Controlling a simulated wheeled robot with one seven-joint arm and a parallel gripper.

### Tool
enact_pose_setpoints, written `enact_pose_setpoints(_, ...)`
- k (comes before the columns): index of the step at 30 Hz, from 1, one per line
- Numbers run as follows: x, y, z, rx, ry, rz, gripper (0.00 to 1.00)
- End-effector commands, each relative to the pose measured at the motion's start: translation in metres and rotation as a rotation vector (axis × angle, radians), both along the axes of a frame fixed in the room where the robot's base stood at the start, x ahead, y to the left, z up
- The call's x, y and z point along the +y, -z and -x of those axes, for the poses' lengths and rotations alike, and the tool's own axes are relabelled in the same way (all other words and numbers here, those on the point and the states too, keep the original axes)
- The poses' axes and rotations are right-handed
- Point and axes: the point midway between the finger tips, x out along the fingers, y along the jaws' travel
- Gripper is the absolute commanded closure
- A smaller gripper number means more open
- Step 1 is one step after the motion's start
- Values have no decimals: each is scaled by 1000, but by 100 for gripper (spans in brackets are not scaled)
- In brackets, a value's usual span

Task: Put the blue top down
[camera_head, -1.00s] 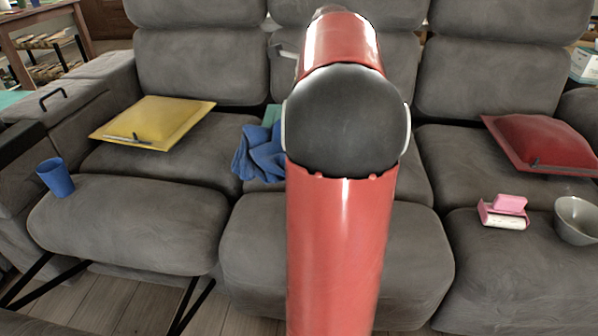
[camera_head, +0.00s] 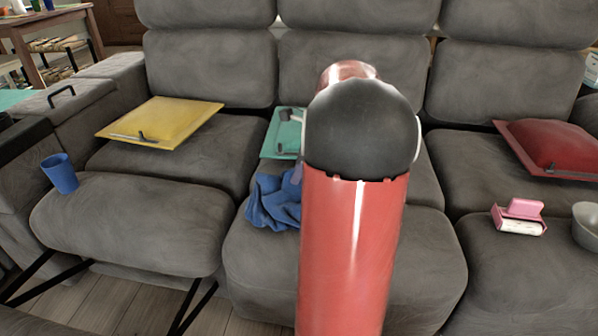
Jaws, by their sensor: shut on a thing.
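The blue top (camera_head: 270,203) is a crumpled blue cloth at the middle of the sofa, just left of my red and black arm. It lies over or hangs just above the front of the middle seat; I cannot tell whether it touches. My gripper (camera_head: 297,174) is mostly hidden behind my arm; only a small dark part shows at the cloth's upper right edge. It is shut on the blue top. The right side of the cloth is hidden by my arm.
A teal flat thing (camera_head: 281,134) lies behind the cloth. A yellow cushion (camera_head: 165,122) and blue cup (camera_head: 60,173) are at left. A red cushion (camera_head: 548,147), a pink and white object (camera_head: 519,217) and a grey bowl (camera_head: 587,228) are at right. The left front seat is mostly bare.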

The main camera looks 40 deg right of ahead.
Motion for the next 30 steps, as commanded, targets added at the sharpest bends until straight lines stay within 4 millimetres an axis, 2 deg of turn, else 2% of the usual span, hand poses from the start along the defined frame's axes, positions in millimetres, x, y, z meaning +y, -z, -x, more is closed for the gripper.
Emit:
enact_pose_setpoints(7, 0, 2, 0, 0, 0, 0, 100)
enact_pose_setpoints(8, 0, 2, 0, 0, 0, 0, 78)
enact_pose_setpoints(12, 0, 1, 0, 0, 0, 0, 60)
enact_pose_setpoints(22, -1, -4, 0, -1, 0, 2, 59)
enact_pose_setpoints(26, -6, -21, 5, -2, 2, 4, 59)
enact_pose_setpoints(30, -13, -49, 14, -2, 2, 4, 59)
